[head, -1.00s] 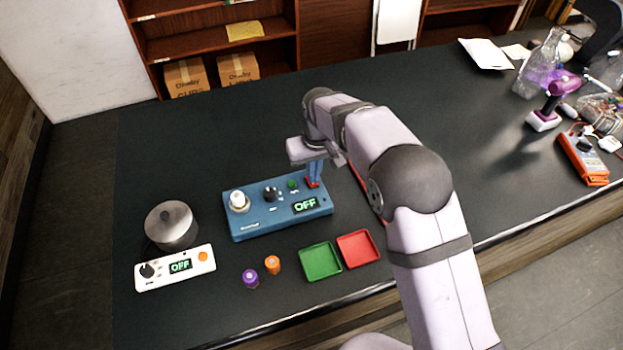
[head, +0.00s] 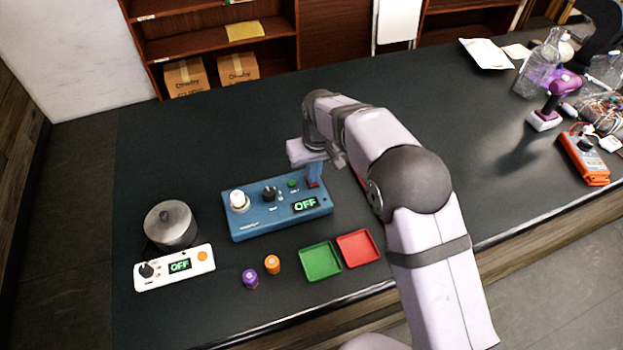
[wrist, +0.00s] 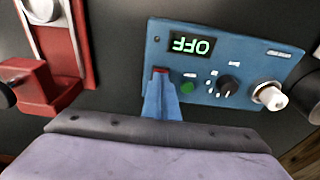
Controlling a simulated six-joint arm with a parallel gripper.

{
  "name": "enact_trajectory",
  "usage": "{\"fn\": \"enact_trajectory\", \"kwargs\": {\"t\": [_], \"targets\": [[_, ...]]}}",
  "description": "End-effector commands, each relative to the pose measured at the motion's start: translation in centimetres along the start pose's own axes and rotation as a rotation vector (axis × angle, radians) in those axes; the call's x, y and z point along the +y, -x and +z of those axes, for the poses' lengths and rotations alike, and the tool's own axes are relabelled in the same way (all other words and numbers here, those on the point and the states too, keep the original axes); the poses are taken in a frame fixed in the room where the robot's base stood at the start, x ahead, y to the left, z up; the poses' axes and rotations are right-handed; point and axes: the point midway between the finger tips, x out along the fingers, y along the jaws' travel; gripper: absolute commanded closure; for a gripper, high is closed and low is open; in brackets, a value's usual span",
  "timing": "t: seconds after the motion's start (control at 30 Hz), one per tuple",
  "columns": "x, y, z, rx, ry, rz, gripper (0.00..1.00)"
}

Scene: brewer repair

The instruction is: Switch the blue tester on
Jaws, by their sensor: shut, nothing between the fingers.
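The blue tester (head: 262,222) lies on the dark table in the head view, with a lit display (head: 305,204) reading OFF. It carries a white bulb-like part (head: 239,200), a black knob (head: 269,193), a green button (head: 292,183) and a red switch (head: 313,184) at its right end. My gripper (head: 314,178) is shut and empty, its blue fingers pointing down at the red switch. The tester (wrist: 222,62) also shows in the wrist view, with the fingertips (wrist: 160,80) at the red switch (wrist: 160,71). I cannot tell whether they touch it.
A white device (head: 175,268) reading OFF stands at the left beside a metal pot (head: 171,225). A purple cap (head: 250,279), an orange cap (head: 273,264), a green tray (head: 320,262) and a red tray (head: 357,249) lie in front. A red device (wrist: 85,50) stands close beside the tester.

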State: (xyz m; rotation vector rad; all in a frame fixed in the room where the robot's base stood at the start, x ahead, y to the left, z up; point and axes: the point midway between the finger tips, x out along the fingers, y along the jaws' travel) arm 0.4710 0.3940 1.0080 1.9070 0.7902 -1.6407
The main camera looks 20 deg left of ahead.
Motion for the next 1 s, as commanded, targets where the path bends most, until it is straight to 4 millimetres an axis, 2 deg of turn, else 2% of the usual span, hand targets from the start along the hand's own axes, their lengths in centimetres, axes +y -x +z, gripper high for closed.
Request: {"fn": "enact_trajectory", "kwargs": {"t": [0.53, 1.0], "targets": [[0.0, -0.3, 0.1, 0.0, 0.0, 0.0, 1.0], [0.0, 2.7, -0.5, 0.001, 0.0, 0.0, 1.0]]}}
